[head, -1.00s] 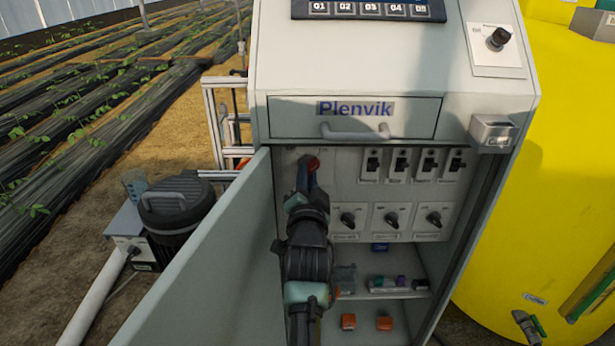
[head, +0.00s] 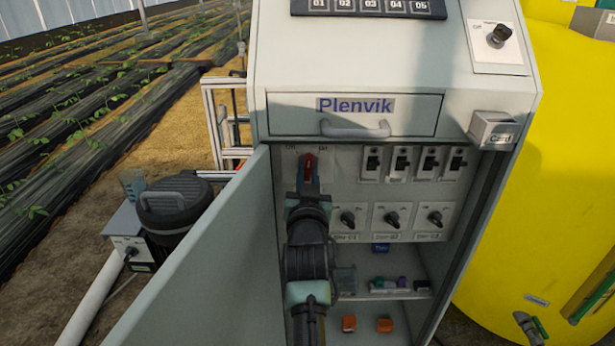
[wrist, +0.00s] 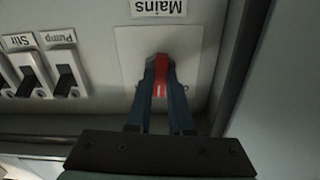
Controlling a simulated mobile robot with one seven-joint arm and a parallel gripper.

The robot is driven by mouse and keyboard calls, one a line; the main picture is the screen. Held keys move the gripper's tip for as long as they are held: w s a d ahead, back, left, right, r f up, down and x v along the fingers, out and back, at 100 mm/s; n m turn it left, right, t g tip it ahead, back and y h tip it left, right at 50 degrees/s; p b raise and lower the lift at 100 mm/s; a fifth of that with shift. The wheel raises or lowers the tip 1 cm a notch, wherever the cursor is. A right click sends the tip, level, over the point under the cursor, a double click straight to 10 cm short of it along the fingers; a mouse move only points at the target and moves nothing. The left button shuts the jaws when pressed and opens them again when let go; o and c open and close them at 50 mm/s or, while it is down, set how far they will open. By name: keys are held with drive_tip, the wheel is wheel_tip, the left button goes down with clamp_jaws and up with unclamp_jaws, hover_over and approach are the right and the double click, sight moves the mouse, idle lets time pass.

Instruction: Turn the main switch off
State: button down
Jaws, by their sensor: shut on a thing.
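The main switch is a red handle (head: 308,163) on a pale plate at the upper left inside the open cabinet. In the wrist view the red handle (wrist: 160,72) sits on a white plate (wrist: 195,55) beside a label reading "Mains". My gripper (head: 308,180) reaches up from below and is shut on the handle, its two dark blue fingers (wrist: 160,75) on either side. The handle looks about upright in the head view, between two small markings. The fingers hide part of it.
The open cabinet door (head: 205,260) stands close to the left of my arm. Small black switches (head: 372,163) and rotary knobs (head: 391,218) sit to the right of the handle. A drawer with a grey handle (head: 355,129) is just above. Shelves with small parts lie below.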

drive_tip(key=n, duration=0.5)
drive_tip(key=shift+d+n+p, duration=0.1)
drive_tip(key=shift+n+p, duration=0.75)
drive_tip(key=shift+n, duration=1.65)
drive_tip(key=shift+f, duration=0.1)
drive_tip(key=c, duration=0.8)
unclamp_jaws()
drive_tip(key=shift+s, duration=0.1)
drive_tip(key=s+p, duration=0.3)
drive_tip(key=s, duration=0.9)
drive_tip(key=shift+s, duration=0.4)
